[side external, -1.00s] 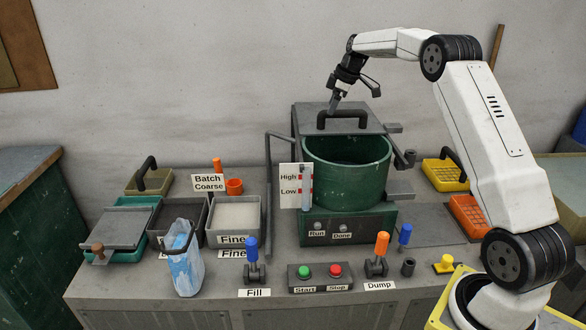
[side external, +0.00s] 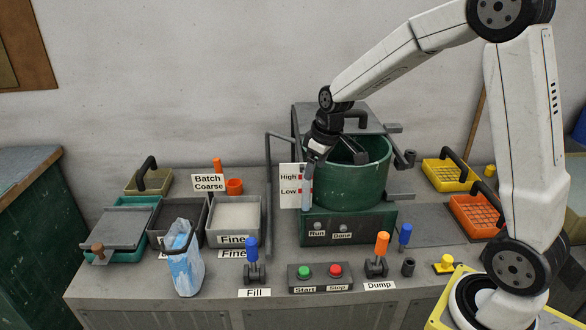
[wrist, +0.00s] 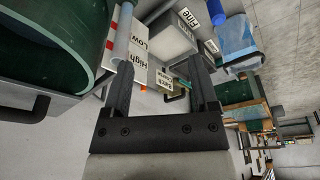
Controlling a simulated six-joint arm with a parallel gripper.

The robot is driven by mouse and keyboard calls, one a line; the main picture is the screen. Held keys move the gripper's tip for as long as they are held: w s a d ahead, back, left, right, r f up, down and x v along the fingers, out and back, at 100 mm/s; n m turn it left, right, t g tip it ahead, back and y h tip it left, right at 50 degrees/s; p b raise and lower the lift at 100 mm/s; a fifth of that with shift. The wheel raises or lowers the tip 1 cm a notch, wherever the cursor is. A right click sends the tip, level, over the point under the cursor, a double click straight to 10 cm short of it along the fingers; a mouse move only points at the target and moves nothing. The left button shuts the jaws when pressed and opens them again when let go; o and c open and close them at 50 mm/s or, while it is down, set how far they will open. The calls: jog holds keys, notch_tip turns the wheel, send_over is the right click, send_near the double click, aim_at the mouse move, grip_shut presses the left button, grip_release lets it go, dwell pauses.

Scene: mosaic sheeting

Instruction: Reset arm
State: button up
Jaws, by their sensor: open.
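My gripper (side external: 314,156) is in front of the left rim of the green mixing drum (side external: 345,185) in the side view, close to the High/Low level gauge. In the wrist view my gripper (wrist: 160,78) has its two dark fingers spread apart with nothing between them. The drum (wrist: 45,50) fills the upper left there, and the High/Low label (wrist: 128,52) is just beyond the fingers. The grey drum lid (side external: 345,117) with its black handle stands raised behind the drum, partly covered by my arm.
A blue-and-white bag (side external: 184,268), a Fine bin (side external: 236,215), and Fill (side external: 252,262) and Dump (side external: 377,262) levers stand at the front. Start (side external: 304,271) and Stop (side external: 336,270) buttons lie between the levers. Yellow (side external: 444,175) and orange (side external: 478,215) trays are at right.

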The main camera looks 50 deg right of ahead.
jog(key=s+a+f+m, duration=0.1)
jog(key=s+a+f, duration=0.1)
jog(key=s+a, duration=0.2)
jog(key=s+a+f+m, duration=0.1)
jog(key=s+a+f, duration=0.2)
jog(key=s, duration=0.8)
jog(key=shift+s+a, duration=0.2)
jog(key=shift+a, duration=0.6)
